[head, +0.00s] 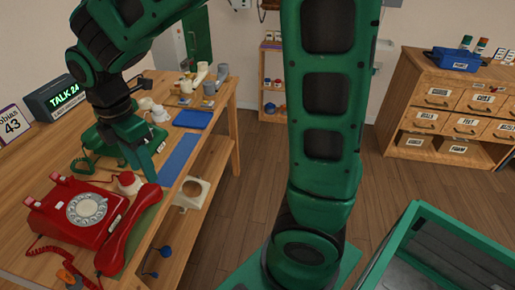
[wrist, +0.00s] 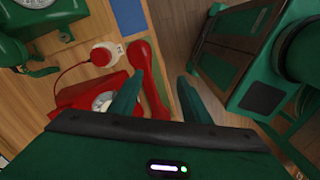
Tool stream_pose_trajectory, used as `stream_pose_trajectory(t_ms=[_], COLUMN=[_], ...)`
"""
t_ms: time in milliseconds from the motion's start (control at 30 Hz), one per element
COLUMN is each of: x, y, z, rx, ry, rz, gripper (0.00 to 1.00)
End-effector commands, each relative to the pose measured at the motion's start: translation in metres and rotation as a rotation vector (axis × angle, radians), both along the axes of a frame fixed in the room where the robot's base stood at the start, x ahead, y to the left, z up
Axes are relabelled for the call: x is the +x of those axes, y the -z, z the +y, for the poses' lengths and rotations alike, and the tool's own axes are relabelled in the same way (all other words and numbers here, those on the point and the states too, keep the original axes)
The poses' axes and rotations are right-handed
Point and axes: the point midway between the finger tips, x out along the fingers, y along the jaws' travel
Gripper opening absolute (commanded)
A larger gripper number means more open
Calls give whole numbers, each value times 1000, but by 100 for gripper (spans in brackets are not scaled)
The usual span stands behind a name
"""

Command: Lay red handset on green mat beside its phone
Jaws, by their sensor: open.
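The red phone (head: 85,212) with a pale dial sits on the wooden bench, its cradle empty. The red handset (head: 128,232) lies off the phone, along its right side near the bench's front edge. A strip of green mat (head: 141,243) shows beside and under the handset. My gripper (head: 147,172) is open and empty, above the handset's far end. In the wrist view the handset (wrist: 150,82) shows between the two spread fingers, nearer the left one, which hides part of the phone (wrist: 88,97). I cannot tell the exact height of the fingers over it.
A small white container with red (head: 128,183) stands just behind the red phone. A green phone (head: 100,140) is farther back, with a blue mat (head: 180,160) to its right. A screwdriver-like tool (head: 70,276) lies near the red cord. Open floor lies right of the bench.

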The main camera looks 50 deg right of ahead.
Motion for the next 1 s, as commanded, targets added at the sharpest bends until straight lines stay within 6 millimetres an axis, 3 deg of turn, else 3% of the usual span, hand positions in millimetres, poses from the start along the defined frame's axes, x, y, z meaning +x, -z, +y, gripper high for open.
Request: stream_pose_trajectory(t_ms=[33,200,300,400,600,700,1000], x=[-5,-47,-83,-124,-187,-203,-209], y=[-7,-20,-22,-21,-14,-11,-10], z=[-38,-144,-193,-230,-265,-270,-273], rx=[-3,-9,-7,0,10,14,14], ry=[182,835,1219,1582,2112,2245,2303], rz=[-10,-21,-25,-23,-10,-4,-1], gripper=[43,43,43,43,43,43,43])
